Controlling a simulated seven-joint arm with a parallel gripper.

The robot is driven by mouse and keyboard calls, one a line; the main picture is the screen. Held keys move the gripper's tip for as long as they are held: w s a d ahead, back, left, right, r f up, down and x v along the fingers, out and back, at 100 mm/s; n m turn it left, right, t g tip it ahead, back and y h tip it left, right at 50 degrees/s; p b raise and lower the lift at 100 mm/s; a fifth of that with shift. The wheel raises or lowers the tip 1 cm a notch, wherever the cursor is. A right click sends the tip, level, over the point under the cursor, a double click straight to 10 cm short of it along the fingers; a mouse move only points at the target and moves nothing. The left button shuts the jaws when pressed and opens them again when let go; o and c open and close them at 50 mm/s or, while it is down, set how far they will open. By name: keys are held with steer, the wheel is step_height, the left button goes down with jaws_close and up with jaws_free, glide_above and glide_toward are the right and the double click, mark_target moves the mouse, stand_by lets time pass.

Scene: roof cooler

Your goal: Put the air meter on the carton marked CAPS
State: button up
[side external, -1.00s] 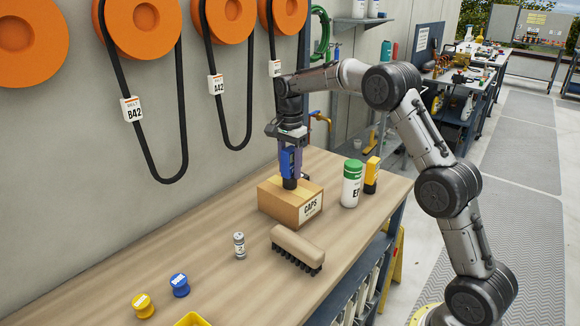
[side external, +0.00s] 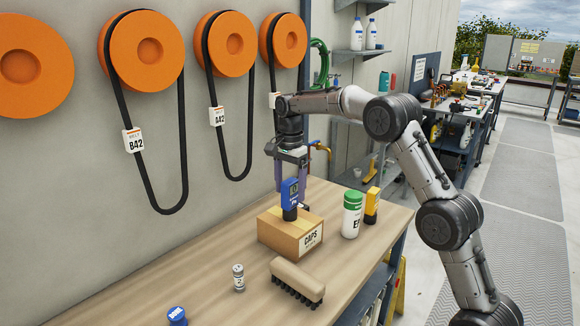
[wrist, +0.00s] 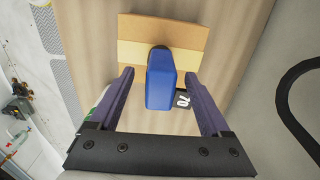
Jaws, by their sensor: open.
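The air meter (side external: 289,194) is a blue device with a dark lower end. It stands upright on top of the carton marked CAPS (side external: 283,238), a brown box with a printed front label. My gripper (side external: 290,192) is open, with its purple fingers apart on either side of the meter. In the wrist view the meter (wrist: 161,82) sits between the two fingers, with gaps beside it, over the carton (wrist: 192,34).
A green-capped white bottle (side external: 352,215) and a yellow item (side external: 371,206) stand right of the carton. A brush (side external: 297,282), a small vial (side external: 239,278) and a blue spool-shaped item (side external: 177,316) are nearer. Belts hang on the wall. The bench left of the carton is clear.

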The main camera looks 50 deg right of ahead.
step_height(320, 180, up, 8)
steer(key=shift+r, duration=0.2)
steer(key=shift+s+a+r, duration=0.15)
steer(key=shift+r, duration=0.3)
steer(key=s+a+r+n+t, duration=0.25)
steer(key=s+a+n, duration=0.25)
steer(key=s, duration=0.4)
steer(key=s+a+r+n+t, duration=0.1)
steer(key=s+a+r+n, duration=0.3)
steer(key=s, duration=0.4)
steer(key=s+a+f+n+t, duration=0.1)
steer(key=s+f+n, duration=0.3)
steer(key=s, duration=0.4)
steer(key=s+a+f+n+t, duration=0.1)
steer(key=s+a+f+n, duration=0.2)
steer(key=s+f+n, duration=0.2)
steer(key=s+f, duration=0.2)
steer(key=s, duration=0.2)
steer(key=shift+s+a, duration=0.15)
steer(key=shift+a, duration=0.2)
